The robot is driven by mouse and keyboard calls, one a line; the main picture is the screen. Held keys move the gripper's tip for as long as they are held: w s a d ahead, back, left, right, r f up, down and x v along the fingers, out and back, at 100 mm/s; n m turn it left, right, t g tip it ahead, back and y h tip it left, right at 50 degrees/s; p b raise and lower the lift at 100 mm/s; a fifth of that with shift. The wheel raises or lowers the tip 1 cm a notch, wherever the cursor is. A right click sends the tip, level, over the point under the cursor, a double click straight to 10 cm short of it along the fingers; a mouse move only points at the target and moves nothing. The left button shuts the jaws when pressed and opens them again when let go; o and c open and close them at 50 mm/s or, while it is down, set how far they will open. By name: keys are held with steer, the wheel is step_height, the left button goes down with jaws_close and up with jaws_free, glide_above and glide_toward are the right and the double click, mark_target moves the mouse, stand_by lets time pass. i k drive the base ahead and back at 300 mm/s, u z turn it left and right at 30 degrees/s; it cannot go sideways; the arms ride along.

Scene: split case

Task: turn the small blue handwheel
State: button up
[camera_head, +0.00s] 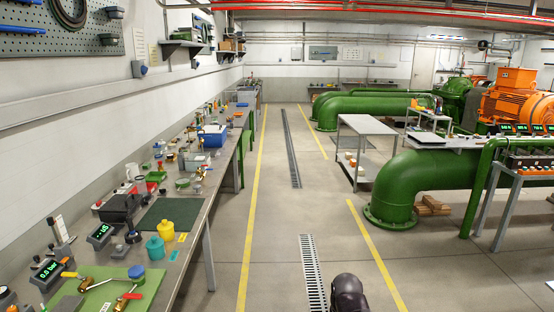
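A small blue round handwheel (137,273) stands on a brass fitting at the right side of a green board (96,292) at the near end of the left workbench. Brass valves on the same board carry a red lever (132,296) and a yellow lever (69,274). The board's front edge is cut off by the picture. My gripper is not visible. A dark rounded part at the bottom middle looks like part of my arm, well right of the bench and apart from the handwheel.
The long workbench (209,208) holds a digital readout (100,235), a dark green mat (168,214), yellow containers (166,229) and many small items. A floor drain (312,270) runs through the clear aisle. Green pipes (400,190) and a grey cart (365,126) stand right.

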mark_target(135, 271)
steer(key=u, duration=4.4)
steer(key=i, duration=0.05)
steer(key=z, duration=2.95)
